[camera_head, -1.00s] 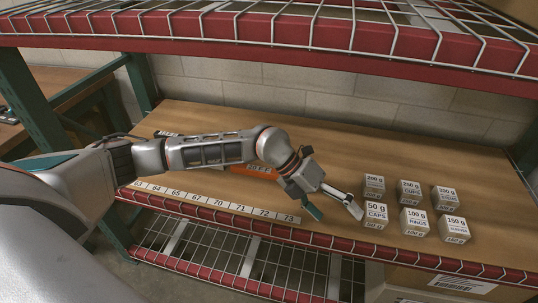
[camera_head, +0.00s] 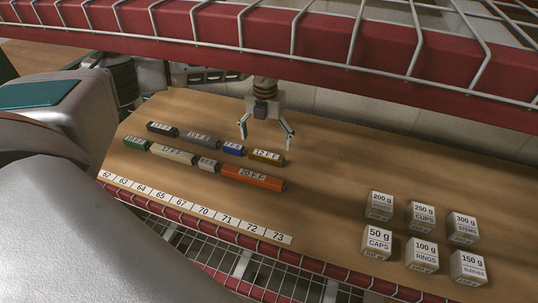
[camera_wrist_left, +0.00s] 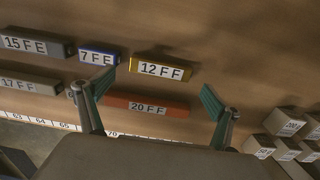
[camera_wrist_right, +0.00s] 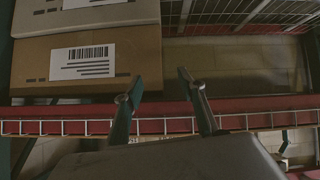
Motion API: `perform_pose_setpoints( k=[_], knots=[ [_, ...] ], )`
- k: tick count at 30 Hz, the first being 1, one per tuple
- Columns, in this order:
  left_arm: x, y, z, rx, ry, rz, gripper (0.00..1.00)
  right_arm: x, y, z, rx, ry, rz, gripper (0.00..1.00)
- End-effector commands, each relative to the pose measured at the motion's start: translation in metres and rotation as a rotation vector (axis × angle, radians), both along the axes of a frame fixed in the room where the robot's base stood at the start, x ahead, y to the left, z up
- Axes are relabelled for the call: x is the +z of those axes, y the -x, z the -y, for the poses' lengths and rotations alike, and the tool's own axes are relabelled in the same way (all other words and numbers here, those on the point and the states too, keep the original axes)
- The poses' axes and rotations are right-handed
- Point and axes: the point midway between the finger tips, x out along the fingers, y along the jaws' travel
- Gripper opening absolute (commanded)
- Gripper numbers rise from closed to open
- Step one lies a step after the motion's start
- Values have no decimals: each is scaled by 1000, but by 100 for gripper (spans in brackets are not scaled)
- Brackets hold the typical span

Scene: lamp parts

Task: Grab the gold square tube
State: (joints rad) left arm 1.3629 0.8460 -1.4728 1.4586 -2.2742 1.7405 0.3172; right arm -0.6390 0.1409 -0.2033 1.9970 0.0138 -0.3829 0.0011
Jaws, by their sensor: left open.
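The gold square tube (camera_head: 266,157) lies on the wooden shelf, labelled 12 F F, at the right end of the back row of tubes. It also shows in the left wrist view (camera_wrist_left: 160,67), between and beyond the fingertips. My left gripper (camera_head: 265,136) is open and empty, just above and behind the gold tube, fingers pointing down. In the left wrist view its fingers (camera_wrist_left: 155,95) are spread wide. My right gripper (camera_wrist_right: 158,90) is open and empty, facing a red shelf beam; it is not in the head view.
A blue tube (camera_head: 233,149) lies just left of the gold one, and an orange tube (camera_head: 252,178) in front. Several other tubes lie further left. Several labelled boxes (camera_head: 424,252) stand at the right. A red upper shelf beam (camera_head: 350,55) hangs overhead. A number strip (camera_head: 196,211) runs along the front.

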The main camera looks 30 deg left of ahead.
Motion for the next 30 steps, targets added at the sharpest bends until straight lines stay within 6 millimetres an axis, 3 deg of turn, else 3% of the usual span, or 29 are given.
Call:
perform_pose_setpoints(
  k=[5, 14, 22, 26, 30],
  knots=[
    [-14, -1, 1, -1, 1, 0, 92, -7, 7, 0, 2, 3, -15, 40],
    [-55, -5, 0, -2, 1, -1, 92, -8, -1, 1, 3, 9, 1, 40],
    [-58, -6, 0, -2, 1, 2, 92, -2, -9, 3, 0, 12, 17, 40],
    [-58, -6, 0, -2, 1, 2, 60, -2, -9, 3, 0, 13, 16, 40],
    [-58, -6, 0, -2, 1, 2, 60, -4, -6, 3, 1, 12, 11, 40]
  ],
)
